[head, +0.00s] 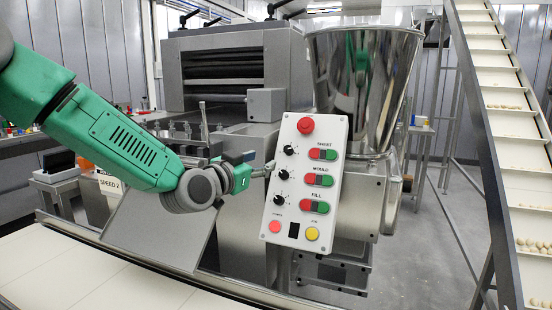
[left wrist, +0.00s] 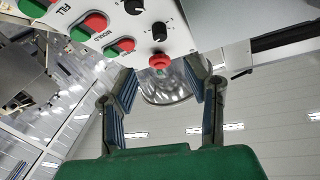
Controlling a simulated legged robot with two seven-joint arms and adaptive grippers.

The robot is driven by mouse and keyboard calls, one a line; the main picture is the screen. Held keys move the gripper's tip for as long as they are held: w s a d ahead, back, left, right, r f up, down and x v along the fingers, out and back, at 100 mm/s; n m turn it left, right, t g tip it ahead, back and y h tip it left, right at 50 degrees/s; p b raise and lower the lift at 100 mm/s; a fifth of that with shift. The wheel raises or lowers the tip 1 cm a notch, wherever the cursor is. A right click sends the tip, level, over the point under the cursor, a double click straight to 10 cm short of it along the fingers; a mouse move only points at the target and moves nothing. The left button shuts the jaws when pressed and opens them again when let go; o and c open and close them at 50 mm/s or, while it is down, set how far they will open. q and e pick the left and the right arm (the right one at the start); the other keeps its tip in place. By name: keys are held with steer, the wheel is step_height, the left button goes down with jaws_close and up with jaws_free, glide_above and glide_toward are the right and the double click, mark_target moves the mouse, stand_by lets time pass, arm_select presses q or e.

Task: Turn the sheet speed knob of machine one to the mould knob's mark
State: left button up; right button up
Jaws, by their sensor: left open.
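The white control panel (head: 264,232) of the machine faces me in the head view, with a red mushroom button at its top. Below that, down its left side, are the black sheet knob (head: 289,150), mould knob (head: 283,175) and a fill knob. My left gripper (head: 262,165) is open and empty at the panel's left edge, beside the knobs. In the left wrist view my gripper's fingers (left wrist: 160,75) are spread, with the red button just past their tips. The sheet knob (left wrist: 159,31) and mould knob (left wrist: 134,6) lie beyond. The knobs' marks are too small to read surely.
A steel hopper (head: 362,80) stands behind the panel. A sloped conveyor (head: 515,150) with pasta pieces is at the right. A pale belt (head: 100,270) runs along the front. Red and green buttons (head: 318,180) sit right of the knobs.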

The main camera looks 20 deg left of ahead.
mark_target(286, 150)
arm_select(q)
steer(key=x, duration=1.2)
steer(key=shift+w+f, duration=0.15)
steer(key=shift+w, duration=0.05)
jaws_close()
